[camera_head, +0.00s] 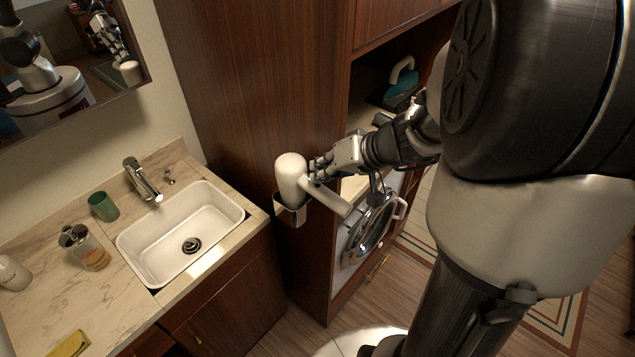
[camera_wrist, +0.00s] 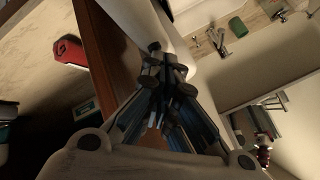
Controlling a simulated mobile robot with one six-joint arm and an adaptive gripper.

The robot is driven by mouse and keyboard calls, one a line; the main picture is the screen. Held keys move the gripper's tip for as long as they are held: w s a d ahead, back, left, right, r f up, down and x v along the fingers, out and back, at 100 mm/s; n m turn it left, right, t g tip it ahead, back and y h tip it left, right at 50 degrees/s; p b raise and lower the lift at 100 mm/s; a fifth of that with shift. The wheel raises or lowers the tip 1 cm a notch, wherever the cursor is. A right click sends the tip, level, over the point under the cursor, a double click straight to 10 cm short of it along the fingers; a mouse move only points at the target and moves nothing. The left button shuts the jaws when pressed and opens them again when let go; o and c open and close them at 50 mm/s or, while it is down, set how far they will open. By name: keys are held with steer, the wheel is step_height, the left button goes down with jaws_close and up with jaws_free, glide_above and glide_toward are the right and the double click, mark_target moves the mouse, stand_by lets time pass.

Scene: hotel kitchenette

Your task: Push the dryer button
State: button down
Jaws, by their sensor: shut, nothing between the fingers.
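A white hair dryer (camera_head: 291,176) sits in a holder (camera_head: 291,211) on the side of the dark wood cabinet, with its handle (camera_head: 330,198) pointing down and right. My gripper (camera_head: 318,167) is shut and empty, its fingertips right beside the dryer near the top of the handle. In the wrist view the shut fingertips (camera_wrist: 168,62) are in front of the white dryer body (camera_wrist: 146,22); I cannot tell whether they touch. The button cannot be made out in either view.
The cabinet's open shelf holds a teal and white iron (camera_head: 402,82). A machine with a round door (camera_head: 370,228) stands below. Left are a sink (camera_head: 185,232), faucet (camera_head: 141,180), green cup (camera_head: 103,206) and soap bottle (camera_head: 85,249). A red object (camera_wrist: 68,50) shows in the wrist view.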

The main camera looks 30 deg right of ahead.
stand_by(0.3)
steer(key=shift+r, duration=0.55)
step_height(320, 180, up, 6)
steer(key=p, duration=0.3)
steer(key=shift+p, duration=0.4)
